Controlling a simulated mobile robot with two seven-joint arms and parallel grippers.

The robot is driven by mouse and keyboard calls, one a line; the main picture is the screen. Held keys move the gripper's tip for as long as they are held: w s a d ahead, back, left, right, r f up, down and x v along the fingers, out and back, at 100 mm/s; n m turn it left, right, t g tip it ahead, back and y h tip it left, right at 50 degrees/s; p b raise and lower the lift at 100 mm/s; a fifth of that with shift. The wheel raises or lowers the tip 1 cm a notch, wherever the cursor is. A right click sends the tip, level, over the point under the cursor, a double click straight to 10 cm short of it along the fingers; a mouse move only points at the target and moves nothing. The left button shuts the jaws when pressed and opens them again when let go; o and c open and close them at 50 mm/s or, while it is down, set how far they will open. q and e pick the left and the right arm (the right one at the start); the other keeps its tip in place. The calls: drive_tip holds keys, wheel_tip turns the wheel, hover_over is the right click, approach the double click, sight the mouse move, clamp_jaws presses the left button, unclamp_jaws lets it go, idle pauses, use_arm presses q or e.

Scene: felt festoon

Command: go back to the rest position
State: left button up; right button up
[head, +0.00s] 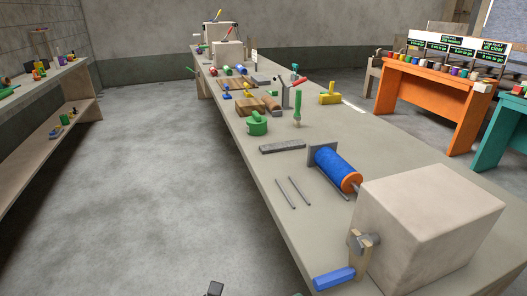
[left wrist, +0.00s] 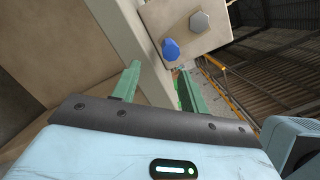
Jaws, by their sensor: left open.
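My left gripper (left wrist: 158,68) shows in the left wrist view with two green fingers apart and nothing between them. Beyond the fingers is a beige block with a blue round handle end (left wrist: 171,49) and a grey hex-shaped part (left wrist: 199,22). In the head view, a small dark piece at the bottom edge may be part of my own arm; I cannot tell which. My right gripper is not in view.
A long workbench (head: 285,223) carries a large beige box (head: 430,215) with a blue-handled crank (head: 335,278), a blue roller (head: 335,168), two thin rods and a green container (head: 257,123). Shelves (head: 45,105) stand left, orange (head: 430,92) and teal tables right. Floor (head: 160,190) left of the bench is clear.

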use_arm(q)
drive_tip(key=s+a+f+n+t+y, duration=0.2)
drive_tip(key=s+a+f+n+y, duration=0.25)
drive_tip(key=f+n, duration=0.55)
drive_tip(key=s+a+f+n+t+y, duration=0.2)
drive_tip(key=s+a+f+n+y, duration=0.3)
drive_tip(key=n, duration=0.9)
drive_tip(key=s+a+f+n+g+y, duration=0.3)
drive_tip(key=s+a+f+n, duration=0.4)
drive_tip(key=s, duration=0.4)
drive_tip(key=s+a+f+n+g+y, duration=0.2)
drive_tip(key=s+a+f+n+g, duration=0.1)
drive_tip(key=s+a+f+n, duration=0.55)
drive_tip(key=w+r+m+t+p, duration=0.2)
drive_tip(key=w+r+m+p, duration=0.1)
drive_tip(key=r+p, duration=0.9)
wheel_tip(320, 180, up, 3)
drive_tip(key=shift+w+a+r+t, duration=0.1)
drive_tip(key=shift+w+a+t, duration=0.2)
drive_tip(key=shift+w+a, duration=0.15)
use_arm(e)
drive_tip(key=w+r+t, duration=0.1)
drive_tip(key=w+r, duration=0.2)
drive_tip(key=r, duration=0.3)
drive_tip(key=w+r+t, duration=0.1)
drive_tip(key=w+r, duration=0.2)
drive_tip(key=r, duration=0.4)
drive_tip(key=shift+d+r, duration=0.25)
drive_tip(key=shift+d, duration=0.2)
